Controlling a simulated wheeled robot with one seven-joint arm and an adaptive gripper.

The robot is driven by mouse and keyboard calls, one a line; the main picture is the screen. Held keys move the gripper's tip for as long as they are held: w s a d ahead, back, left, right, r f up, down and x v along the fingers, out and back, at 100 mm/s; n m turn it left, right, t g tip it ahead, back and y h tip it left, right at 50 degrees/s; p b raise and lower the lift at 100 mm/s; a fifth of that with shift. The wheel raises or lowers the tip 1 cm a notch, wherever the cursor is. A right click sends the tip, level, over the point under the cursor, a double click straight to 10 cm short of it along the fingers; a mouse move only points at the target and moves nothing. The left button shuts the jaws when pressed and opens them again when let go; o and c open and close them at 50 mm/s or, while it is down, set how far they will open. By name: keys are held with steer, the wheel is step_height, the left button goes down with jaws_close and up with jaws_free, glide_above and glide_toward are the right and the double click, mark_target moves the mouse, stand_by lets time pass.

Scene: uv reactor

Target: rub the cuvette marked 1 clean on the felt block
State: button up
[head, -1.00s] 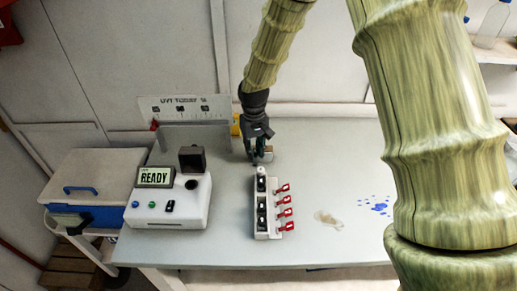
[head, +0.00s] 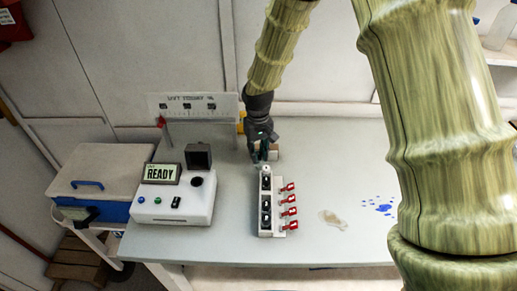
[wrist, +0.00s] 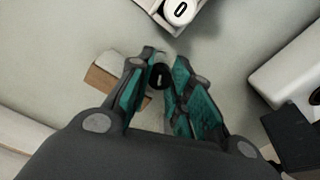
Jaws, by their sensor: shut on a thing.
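My gripper (head: 263,157) is over the back of the table, behind the rack. In the wrist view my gripper (wrist: 165,85) is shut on a cuvette with a dark round cap (wrist: 160,76) that has a pale mark, likely a 1. The cuvette's body is hidden below the cap. The felt block (wrist: 104,80), brown with a pale grey top, lies just left of the fingers in the wrist view. In the head view the block (head: 272,151) is partly hidden behind my gripper. I cannot tell whether the cuvette touches it.
A white rack (head: 279,228) with dark slots and red tags stands in front of my gripper. A white instrument (head: 160,211) reading READY stands left. A brownish spill (head: 333,219) and blue drops (head: 384,208) lie right.

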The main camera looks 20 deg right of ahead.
steer(key=shift+s+a, duration=0.25)
steer(key=shift+s, duration=0.5)
step_height(320, 180, up, 8)
steer(key=p, duration=0.6)
stand_by(0.4)
